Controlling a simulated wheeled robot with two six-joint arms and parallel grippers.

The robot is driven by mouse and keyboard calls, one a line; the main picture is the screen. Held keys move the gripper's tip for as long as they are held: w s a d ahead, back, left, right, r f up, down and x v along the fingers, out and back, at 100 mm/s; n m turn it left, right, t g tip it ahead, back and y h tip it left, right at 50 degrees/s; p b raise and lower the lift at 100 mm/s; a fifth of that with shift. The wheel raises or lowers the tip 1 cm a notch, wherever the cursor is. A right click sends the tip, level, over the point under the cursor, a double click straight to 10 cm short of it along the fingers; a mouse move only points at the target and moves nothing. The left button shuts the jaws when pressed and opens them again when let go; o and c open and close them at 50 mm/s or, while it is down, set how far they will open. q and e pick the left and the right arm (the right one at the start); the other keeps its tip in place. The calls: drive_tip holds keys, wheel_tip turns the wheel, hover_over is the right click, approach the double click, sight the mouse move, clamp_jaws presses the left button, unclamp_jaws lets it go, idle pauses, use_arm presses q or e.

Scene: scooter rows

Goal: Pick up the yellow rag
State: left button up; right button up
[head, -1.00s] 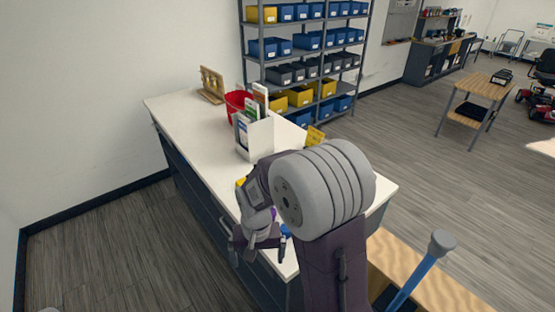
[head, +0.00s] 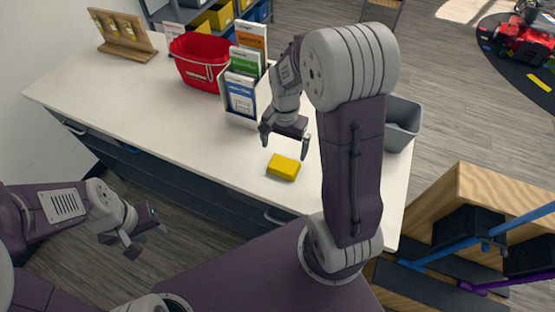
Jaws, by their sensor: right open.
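The yellow rag (head: 283,167) looks like a small folded block and lies on the white counter (head: 185,135), near its front edge. My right gripper (head: 285,146) is open, with its fingers pointing down, just behind and above the rag. Its fingers look apart from the rag, and nothing is between them. My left gripper (head: 146,237) hangs over the floor at the left, in front of the counter and far from the rag. It is small and dark, and its jaw opening is unclear.
A white brochure holder (head: 241,118) and a red basket (head: 200,62) stand behind the rag. A wooden rack (head: 125,38) is at the far left. A grey bin (head: 402,123) is at the right, partly behind my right arm. The counter left of the rag is clear.

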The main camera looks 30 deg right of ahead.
sight(284, 165)
drive_tip(key=f, duration=0.2)
drive_tip(key=s+f, duration=0.1)
drive_tip(key=shift+d+f, duration=0.2)
drive_tip(key=shift+d, duration=0.1)
drive_tip(key=shift+w+a+f, duration=0.25)
drive_tip(key=shift+w+f, duration=0.1)
drive_tip(key=shift+f, duration=0.05)
drive_tip(key=f, duration=0.4)
drive_tip(key=shift+s+a+p, duration=0.1)
drive_tip(key=shift+s+p, duration=0.15)
drive_tip(key=shift+p, duration=0.1)
drive_tip(key=shift+w+f, duration=0.1)
drive_tip(key=shift+f, duration=0.25)
drive_tip(key=c, duration=1.1)
drive_tip(key=shift+w+r, duration=0.1)
drive_tip(key=shift+r, duration=0.4)
drive_tip(key=r, duration=0.2)
drive_tip(key=w+d+r, duration=0.1)
drive_tip(key=r, duration=0.1)
drive_tip(key=w+d+r, duration=0.4)
drive_tip(key=w, duration=0.1)
drive_tip(key=w+d+r+b, duration=0.1)
drive_tip(key=w+d+r, duration=0.1)
drive_tip(key=shift+w+d, duration=0.35)
